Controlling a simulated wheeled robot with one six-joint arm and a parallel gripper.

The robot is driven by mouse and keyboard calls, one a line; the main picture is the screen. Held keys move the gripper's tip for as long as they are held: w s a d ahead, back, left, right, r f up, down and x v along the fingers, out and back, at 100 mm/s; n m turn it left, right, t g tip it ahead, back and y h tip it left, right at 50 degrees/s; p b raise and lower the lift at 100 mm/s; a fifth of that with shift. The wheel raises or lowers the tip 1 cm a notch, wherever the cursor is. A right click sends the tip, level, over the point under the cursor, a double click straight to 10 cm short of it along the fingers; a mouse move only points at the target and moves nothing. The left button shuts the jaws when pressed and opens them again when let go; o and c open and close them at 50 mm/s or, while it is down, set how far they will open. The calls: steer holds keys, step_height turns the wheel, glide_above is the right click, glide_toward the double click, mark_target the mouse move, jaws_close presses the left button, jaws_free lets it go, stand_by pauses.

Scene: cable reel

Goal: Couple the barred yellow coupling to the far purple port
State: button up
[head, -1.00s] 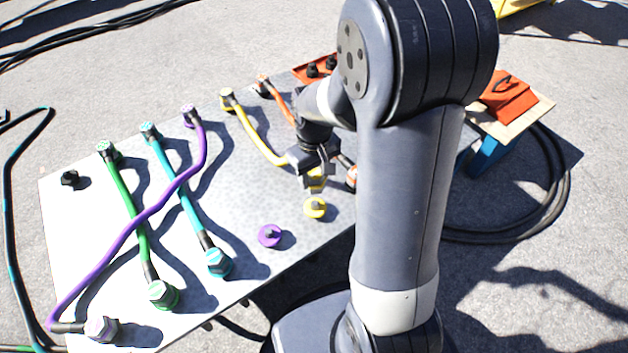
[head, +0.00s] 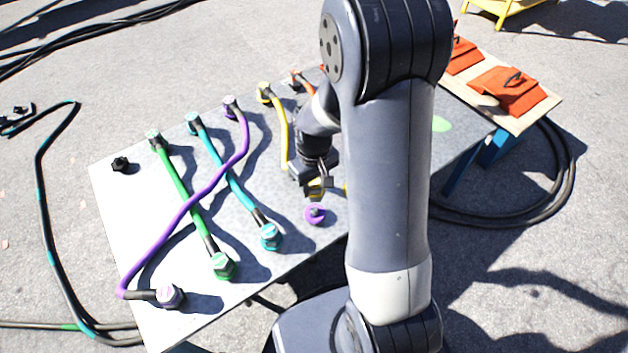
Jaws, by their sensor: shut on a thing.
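My gripper (head: 316,192) is shut on the yellow coupling (head: 316,184) at the loose end of the yellow cable (head: 284,130). The coupling is largely hidden by the jaws, and bars on it cannot be made out. A purple port (head: 315,214) sits uncovered on the grey board (head: 130,215), just below the gripper in the picture. The coupling looks apart from it and above the board; the exact gap is unclear. A sliver of yellow (head: 345,188) shows beside my arm, where the rest is hidden.
Green (head: 222,265) and teal (head: 270,236) couplings sit on the board left of the purple port. The purple cable (head: 190,206) crosses their cables and ends in a pale purple coupling (head: 168,295). A small table with orange pouches (head: 508,90) stands at right.

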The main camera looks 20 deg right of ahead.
mark_target(314, 208)
steer(key=shift+f+b, duration=2.85)
steer(key=shift+f, duration=1.05)
steer(key=shift+f+b, duration=0.3)
steer(key=shift+f, duration=0.15)
steer(key=o, duration=1.2)
steer(key=shift+r, duration=0.1)
step_height(314, 208, up, 11)
steer(key=p, duration=0.3)
steer(key=shift+p, duration=0.35)
